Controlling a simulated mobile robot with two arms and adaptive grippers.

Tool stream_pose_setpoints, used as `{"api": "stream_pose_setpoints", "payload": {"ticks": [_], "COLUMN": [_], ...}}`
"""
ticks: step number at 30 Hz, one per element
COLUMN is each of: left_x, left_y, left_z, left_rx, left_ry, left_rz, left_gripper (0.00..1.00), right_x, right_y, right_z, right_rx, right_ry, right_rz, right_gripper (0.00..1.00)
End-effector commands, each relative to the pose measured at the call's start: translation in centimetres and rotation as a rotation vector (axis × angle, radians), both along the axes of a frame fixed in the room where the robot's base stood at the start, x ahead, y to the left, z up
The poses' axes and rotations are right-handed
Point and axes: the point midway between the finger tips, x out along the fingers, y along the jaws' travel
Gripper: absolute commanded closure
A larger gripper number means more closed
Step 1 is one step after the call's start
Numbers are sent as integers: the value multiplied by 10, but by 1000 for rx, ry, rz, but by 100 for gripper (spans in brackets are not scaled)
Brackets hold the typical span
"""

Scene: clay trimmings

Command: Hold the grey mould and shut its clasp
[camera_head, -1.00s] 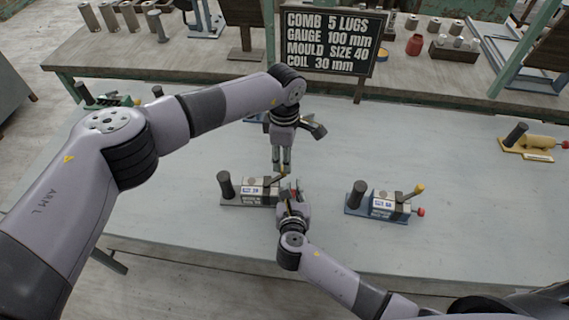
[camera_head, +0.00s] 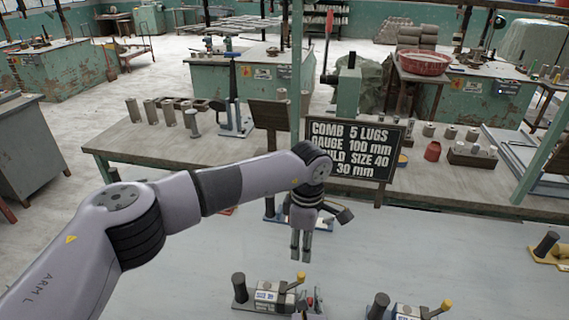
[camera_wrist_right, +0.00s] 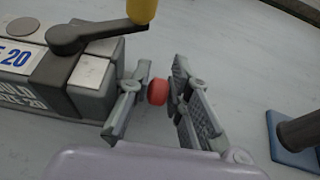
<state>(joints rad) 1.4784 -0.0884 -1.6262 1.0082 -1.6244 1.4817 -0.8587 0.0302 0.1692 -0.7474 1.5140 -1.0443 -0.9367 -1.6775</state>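The nearer-left mould (camera_head: 265,296) is grey, with a dark upright post, a white label and a yellow-tipped lever (camera_head: 301,277). In the right wrist view this mould (camera_wrist_right: 90,88) reads size 20, and its lever (camera_wrist_right: 85,33) stands over its end. A red knob (camera_wrist_right: 157,92) at that end lies between the spread fingers of my right gripper (camera_wrist_right: 156,78). The right gripper (camera_head: 311,298) is partly cut off in the head view. My left gripper (camera_head: 301,246) points down above the mould, apart from it; its finger gap is too small to judge. A second mould (camera_head: 405,312) is cut off at the bottom edge.
A sign (camera_head: 352,150) reading mould size 40 stands behind the left gripper. A yellow mould (camera_head: 550,250) lies far right. A bench (camera_head: 240,165) with metal cylinders runs behind.

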Motion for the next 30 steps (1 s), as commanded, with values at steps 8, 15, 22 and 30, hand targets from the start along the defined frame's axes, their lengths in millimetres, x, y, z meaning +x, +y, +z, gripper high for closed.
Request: {"api": "stream_pose_setpoints", "payload": {"ticks": [8,15,22,30], "left_x": [0,0,0,0], "left_y": [0,0,0,0], "left_z": [0,0,0,0], "left_rx": [0,0,0,0], "left_ry": [0,0,0,0], "left_rz": [0,0,0,0], "left_gripper": [62,62,62,62], "right_x": [0,-1,-27,-79], "right_y": [0,1,6,17], "right_z": [0,0,11,32], "right_rx": [0,0,3,2], "right_ry": [0,0,1,3], "right_rz": [0,1,1,1], "right_gripper": [65,65,65,65]}}
